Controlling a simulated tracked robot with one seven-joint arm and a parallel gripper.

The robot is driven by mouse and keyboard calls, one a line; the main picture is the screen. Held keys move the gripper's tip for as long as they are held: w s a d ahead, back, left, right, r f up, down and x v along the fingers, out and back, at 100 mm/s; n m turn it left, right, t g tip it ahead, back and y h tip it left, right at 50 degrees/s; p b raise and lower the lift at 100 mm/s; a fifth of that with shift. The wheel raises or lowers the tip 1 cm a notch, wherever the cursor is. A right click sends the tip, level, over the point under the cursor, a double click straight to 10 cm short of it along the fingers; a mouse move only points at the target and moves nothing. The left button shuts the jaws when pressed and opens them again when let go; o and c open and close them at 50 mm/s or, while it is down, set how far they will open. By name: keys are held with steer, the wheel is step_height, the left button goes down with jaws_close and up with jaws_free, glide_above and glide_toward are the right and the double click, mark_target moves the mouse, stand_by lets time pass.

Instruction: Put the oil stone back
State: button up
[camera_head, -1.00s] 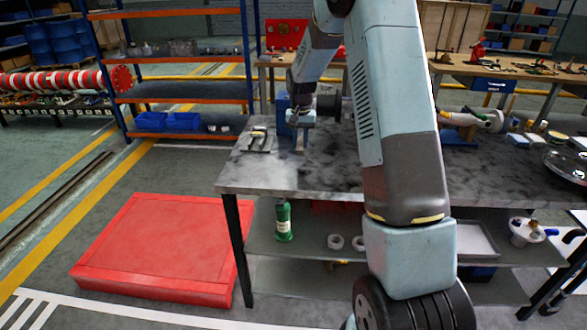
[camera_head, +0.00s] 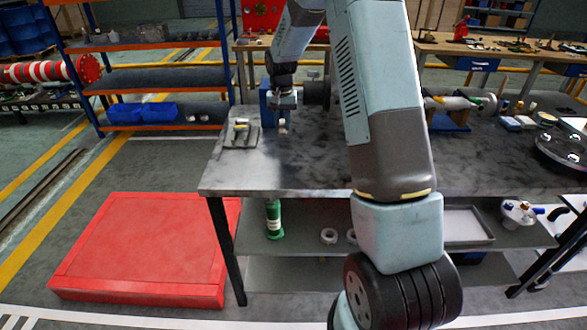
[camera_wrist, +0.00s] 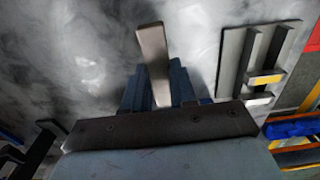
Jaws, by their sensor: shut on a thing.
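The oil stone (camera_wrist: 153,58), a narrow grey-brown bar, juts out past my gripper in the wrist view. It also shows as a small light piece (camera_head: 283,128) below my gripper (camera_head: 284,112) in the head view. My gripper is shut on it, above the table's left part; the exact gap to the tabletop cannot be told. A flat grey holder (camera_head: 241,134) with two raised bars lies on the table to the left of my gripper. In the wrist view this holder (camera_wrist: 233,62) is at the right, apart from the stone, with a yellow patch on one bar.
A blue block (camera_head: 265,100) with a dark cylinder (camera_head: 317,92) stands close behind my gripper. The grey table (camera_head: 235,178) is bare in front of the holder. A red platform (camera_head: 145,250) lies on the floor at left. Parts stand on the table's right side.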

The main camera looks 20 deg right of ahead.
steer(key=s+r, duration=0.3)
steer(key=s, duration=1.1)
steer(key=s+r, duration=0.3)
steer(key=s, duration=1)
glide_above(294, 168)
steer(key=f, duration=0.9)
steer(key=shift+s, duration=0.3)
steer(key=shift+w+f, duration=0.25)
steer(key=shift+f, duration=1.6)
steer(key=o, duration=0.9)
steer(key=shift+f, duration=0.1)
steer(key=shift+o, duration=0.2)
